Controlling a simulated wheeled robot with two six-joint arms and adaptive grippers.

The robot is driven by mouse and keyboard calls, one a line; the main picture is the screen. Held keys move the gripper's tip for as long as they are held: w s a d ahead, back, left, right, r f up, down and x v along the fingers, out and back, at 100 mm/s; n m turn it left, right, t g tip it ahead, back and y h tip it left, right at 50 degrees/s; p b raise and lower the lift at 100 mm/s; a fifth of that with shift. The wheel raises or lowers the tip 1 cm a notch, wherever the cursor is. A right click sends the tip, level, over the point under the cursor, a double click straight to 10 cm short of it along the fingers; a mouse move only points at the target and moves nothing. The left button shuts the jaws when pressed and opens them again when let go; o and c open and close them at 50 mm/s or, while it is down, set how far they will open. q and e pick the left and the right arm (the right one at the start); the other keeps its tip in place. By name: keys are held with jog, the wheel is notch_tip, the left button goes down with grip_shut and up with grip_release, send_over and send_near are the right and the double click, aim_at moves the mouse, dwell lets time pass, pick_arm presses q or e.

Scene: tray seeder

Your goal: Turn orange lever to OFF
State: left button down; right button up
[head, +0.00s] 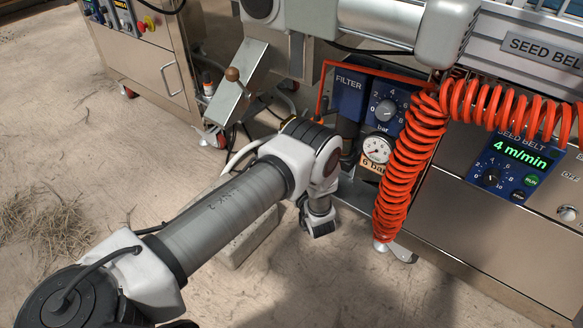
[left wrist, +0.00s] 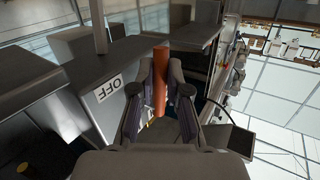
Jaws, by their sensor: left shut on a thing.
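The orange lever (left wrist: 160,92) stands between the two fingers of my left gripper (left wrist: 161,72) in the left wrist view. The fingers are shut on it from both sides. A white OFF label (left wrist: 109,88) is on the grey metal surface to the left of the lever, apart from it. In the head view my left arm reaches in from the lower left toward the machine. The lever and the left fingers cannot be made out there. My right gripper is not in view.
In the head view, a coiled red hose (head: 405,185) hangs right of my left arm, beside the pressure gauge (head: 377,149) and the blue filter panel (head: 349,92). The seed belt panel (head: 517,165) reads 4 m/min. A pale block (head: 250,240) lies on the floor beneath my arm.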

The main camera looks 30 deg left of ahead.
pick_arm(q)
jog(key=shift+d+n+g+h+p, duration=0.3)
jog(key=shift+n+g+h+p, duration=0.15)
jog(key=shift+h+p, duration=0.45)
jog(key=c, duration=1.4)
grip_release()
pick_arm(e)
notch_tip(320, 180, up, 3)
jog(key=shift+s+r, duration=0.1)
pick_arm(q)
jog(key=v, duration=1.2)
jog(key=shift+f, duration=0.1)
